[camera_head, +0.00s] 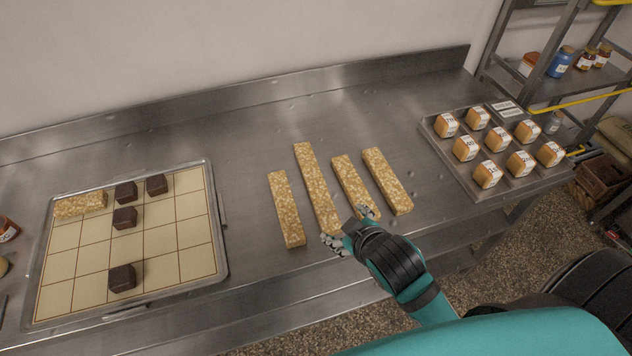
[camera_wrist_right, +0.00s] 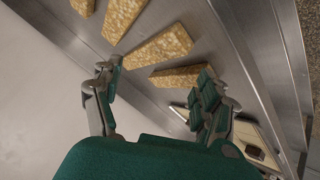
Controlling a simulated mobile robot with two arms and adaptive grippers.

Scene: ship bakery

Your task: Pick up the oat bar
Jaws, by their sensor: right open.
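Several pale, grainy oat bars lie apart on the steel counter in the head view: a left one (camera_head: 286,208), a longer one (camera_head: 317,188), a third (camera_head: 349,178) and a right one (camera_head: 387,180). My right gripper (camera_head: 347,227) is open, at the near ends of the longer and third bars. In the right wrist view its spread fingers (camera_wrist_right: 158,78) have nothing clasped between them, with bars (camera_wrist_right: 158,46) beyond. My left gripper is not in view.
Several dark brown blocks (camera_head: 123,278) sit on the gridded tray. A metal tray (camera_head: 447,160) of labelled tan blocks (camera_head: 487,174) stands at the right. The counter (camera_head: 250,125) is clear behind the bars. A shelf rack (camera_head: 545,90) with jars stands at the far right.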

